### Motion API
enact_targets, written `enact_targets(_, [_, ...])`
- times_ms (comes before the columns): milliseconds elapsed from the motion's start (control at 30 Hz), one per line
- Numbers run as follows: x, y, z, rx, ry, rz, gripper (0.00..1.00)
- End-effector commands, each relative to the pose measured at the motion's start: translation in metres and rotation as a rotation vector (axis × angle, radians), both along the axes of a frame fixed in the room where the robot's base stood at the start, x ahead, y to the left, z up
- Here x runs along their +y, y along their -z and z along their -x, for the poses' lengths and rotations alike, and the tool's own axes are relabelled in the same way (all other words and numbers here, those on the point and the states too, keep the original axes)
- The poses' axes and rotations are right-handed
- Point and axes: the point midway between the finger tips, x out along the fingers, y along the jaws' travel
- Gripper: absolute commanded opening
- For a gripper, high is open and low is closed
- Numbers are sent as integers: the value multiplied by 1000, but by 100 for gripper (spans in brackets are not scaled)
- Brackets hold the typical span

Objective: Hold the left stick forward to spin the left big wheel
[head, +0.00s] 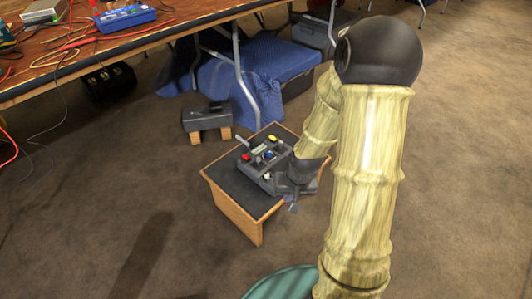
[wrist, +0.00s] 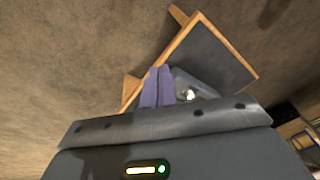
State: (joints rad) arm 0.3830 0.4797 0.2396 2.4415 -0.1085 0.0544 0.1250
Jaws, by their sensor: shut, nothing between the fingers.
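A dark control box (head: 262,153) with sticks and coloured buttons sits on a small wood-edged stand (head: 228,187). A pale stick (head: 243,141) leans up at its left side. My gripper (head: 293,208) reaches down at the stand's right front edge, and my arm hides the box's right part. In the wrist view, the two purple fingers (wrist: 157,87) are together with nothing between them. They are beside a grey corner of the box that carries a whitish knob (wrist: 190,94); I cannot tell whether they touch it. No big wheel can be clearly made out.
A dark grey unit on wooden blocks (head: 207,119) stands on the floor behind the stand. A wooden table (head: 140,30) with cables and a blue device (head: 124,18) is at upper left. A blue cloth (head: 255,70) covers something beneath. Carpet left of the stand is clear.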

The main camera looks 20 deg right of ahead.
Motion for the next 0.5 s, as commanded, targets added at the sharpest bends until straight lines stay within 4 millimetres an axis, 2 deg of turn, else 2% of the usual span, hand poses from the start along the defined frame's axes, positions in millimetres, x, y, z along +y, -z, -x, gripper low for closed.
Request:
enact_targets(33, [-3, -5, -2, 6, 22, -23, 0])
enact_targets(500, [-15, 5, -28, -49, 244, -265, 0])
